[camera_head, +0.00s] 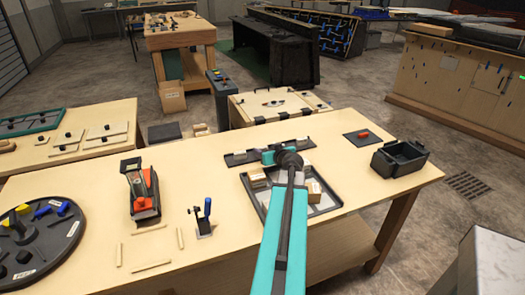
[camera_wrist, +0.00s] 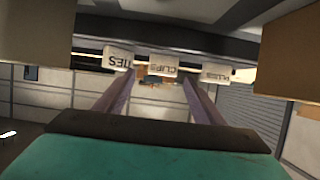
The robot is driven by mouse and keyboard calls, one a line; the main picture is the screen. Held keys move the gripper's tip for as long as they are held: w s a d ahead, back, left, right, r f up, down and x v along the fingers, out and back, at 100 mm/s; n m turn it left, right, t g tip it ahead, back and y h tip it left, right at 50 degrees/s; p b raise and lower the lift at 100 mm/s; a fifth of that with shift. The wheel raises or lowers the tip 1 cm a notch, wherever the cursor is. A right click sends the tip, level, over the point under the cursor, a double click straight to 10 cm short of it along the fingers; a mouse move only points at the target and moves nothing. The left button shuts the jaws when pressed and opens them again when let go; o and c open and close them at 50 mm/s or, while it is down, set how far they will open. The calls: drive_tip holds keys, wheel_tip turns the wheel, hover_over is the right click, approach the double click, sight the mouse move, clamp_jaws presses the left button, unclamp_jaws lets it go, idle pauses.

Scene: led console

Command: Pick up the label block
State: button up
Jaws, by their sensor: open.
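In the wrist view, which looks upside down, several white label blocks are in a row against a dark rail (camera_wrist: 90,45). One reads TIES (camera_wrist: 118,59), the middle one CLIPS (camera_wrist: 165,65), and a third (camera_wrist: 216,73) is hard to read. My gripper (camera_wrist: 155,82) is open, its two fingers pointing towards the row with the CLIPS block between them in the picture. Whether the fingers reach around it I cannot tell. In the head view my arm hides the fingertips and the label blocks. A dark rail (camera_head: 240,158) lies behind the tray there.
A black-rimmed tray (camera_head: 325,210) with tan boxes (camera_head: 258,178) lies under my arm. Tan surfaces (camera_wrist: 35,30) flank the wrist view at both sides. A black bin (camera_head: 400,158), a red part on a dark mat (camera_head: 358,137), an orange-black device (camera_head: 143,192) and a round turntable (camera_head: 50,245) stand around.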

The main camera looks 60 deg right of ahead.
sight(262, 147)
drive_tip(key=shift+w, duration=0.1)
drive_tip(key=shift+p+x, duration=0.95)
drive_tip(key=shift+x, duration=0.4)
drive_tip(key=shift+p+x, duration=0.4)
drive_tip(key=shift+x, duration=0.8)
drive_tip(key=shift+a, duration=0.1)
drive_tip(key=c, duration=1.1)
drive_tip(key=shift+r, duration=0.1)
drive_tip(key=shift+r+b, duration=1)
drive_tip(key=shift+r, duration=3.9)
